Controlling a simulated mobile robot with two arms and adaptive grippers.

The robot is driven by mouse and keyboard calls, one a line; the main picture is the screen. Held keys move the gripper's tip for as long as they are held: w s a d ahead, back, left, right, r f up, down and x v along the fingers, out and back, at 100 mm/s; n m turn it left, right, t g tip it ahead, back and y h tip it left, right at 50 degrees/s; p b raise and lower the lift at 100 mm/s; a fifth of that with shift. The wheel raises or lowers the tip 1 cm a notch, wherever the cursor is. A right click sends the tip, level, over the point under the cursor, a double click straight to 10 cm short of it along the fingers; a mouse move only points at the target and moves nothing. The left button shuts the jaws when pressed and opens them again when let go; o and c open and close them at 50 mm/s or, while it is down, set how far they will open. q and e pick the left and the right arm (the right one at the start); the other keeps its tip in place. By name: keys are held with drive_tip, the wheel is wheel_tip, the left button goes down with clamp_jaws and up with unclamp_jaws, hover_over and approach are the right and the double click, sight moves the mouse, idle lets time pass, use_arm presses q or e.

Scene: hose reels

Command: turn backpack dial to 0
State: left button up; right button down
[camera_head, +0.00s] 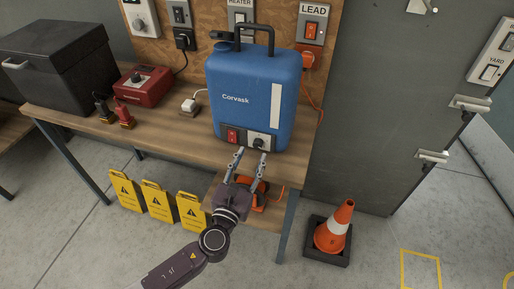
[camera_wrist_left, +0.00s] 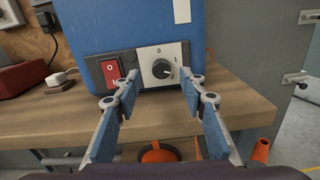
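The blue backpack tank (camera_head: 252,97), marked Corvask, stands upright on the wooden workbench (camera_head: 170,132). Low on its front are a red rocker switch (camera_head: 232,135) and a round black dial (camera_head: 259,143) on a pale plate. In the left wrist view the dial (camera_wrist_left: 161,69) has a 0 above it and further marks to its right; where its pointer sits is hard to tell. My left gripper (camera_head: 250,156) is open and empty, just in front of and below the dial, with its fingers spread to either side and apart from it. My right gripper does not show.
A red box (camera_head: 143,86) and a dark cooler (camera_head: 60,62) stand left on the bench. A white plug (camera_head: 189,104) lies left of the tank. Yellow signs (camera_head: 159,202) and an orange cone (camera_head: 334,228) stand on the floor. An orange object (camera_head: 258,197) is below the bench top.

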sight(257, 146)
use_arm(q)
drive_tip(key=x, duration=0.3)
drive_tip(key=shift+w+d, duration=0.2)
drive_tip(key=shift+d, duration=0.05)
drive_tip(key=shift+w, duration=0.3)
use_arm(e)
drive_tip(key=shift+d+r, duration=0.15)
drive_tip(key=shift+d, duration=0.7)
use_arm(q)
drive_tip(key=shift+c, duration=0.2)
clamp_jaws()
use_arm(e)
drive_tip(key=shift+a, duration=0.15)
